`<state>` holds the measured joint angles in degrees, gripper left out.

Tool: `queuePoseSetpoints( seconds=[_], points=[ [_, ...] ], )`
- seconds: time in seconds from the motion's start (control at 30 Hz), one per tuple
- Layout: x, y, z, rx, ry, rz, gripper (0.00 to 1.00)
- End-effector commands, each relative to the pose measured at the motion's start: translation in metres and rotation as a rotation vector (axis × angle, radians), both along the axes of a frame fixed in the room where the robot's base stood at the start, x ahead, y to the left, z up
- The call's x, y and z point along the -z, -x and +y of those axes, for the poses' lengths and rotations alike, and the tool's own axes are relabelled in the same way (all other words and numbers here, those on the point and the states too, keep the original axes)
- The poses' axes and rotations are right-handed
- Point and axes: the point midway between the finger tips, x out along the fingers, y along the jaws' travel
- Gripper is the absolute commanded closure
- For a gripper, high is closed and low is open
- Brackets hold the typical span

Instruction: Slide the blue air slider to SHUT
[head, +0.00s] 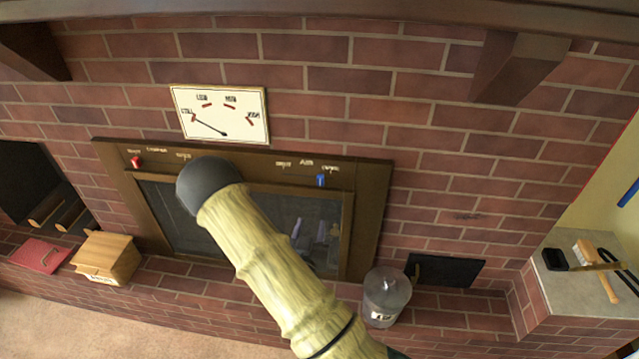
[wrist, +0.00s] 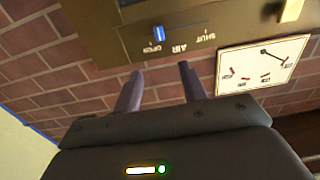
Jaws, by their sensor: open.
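The blue air slider (head: 320,180) sits on the brown top rail of the fireplace frame (head: 372,205), at the right end of its track by the OPEN label. In the wrist view the blue slider (wrist: 158,34) appears upside down, close to OPEN and apart from SHUT. My gripper (wrist: 160,69) is open and empty. Its two dark fingers point toward the rail, with the slider showing beyond the gap between them and no visible contact.
A red slider (head: 135,162) sits on the rail's left. A white dial (head: 222,113) hangs above, needle toward STILL. A wooden box (head: 105,258) and a lidded metal canister (head: 386,296) stand below. A brush (head: 598,272) lies on the right ledge.

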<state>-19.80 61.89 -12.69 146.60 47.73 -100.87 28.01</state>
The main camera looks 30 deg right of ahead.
Motion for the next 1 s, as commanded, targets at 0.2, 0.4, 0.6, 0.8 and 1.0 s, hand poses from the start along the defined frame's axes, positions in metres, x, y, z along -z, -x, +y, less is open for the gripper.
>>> queuePoseSetpoints(
  seconds=[0.2,0.4,0.6,0.8,1.0],
  points=[
    [0.003,-0.013,-0.009,0.003,-0.002,-0.005,0.58],
    [-0.003,-0.039,-0.027,0.003,-0.001,-0.003,0.58],
    [-0.003,-0.068,-0.047,0.002,0.0,-0.001,0.58],
    [-0.003,-0.097,-0.066,0.001,0.0,-0.001,0.58],
    [-0.002,-0.125,-0.085,0.001,0.0,-0.001,0.58]
  ],
)
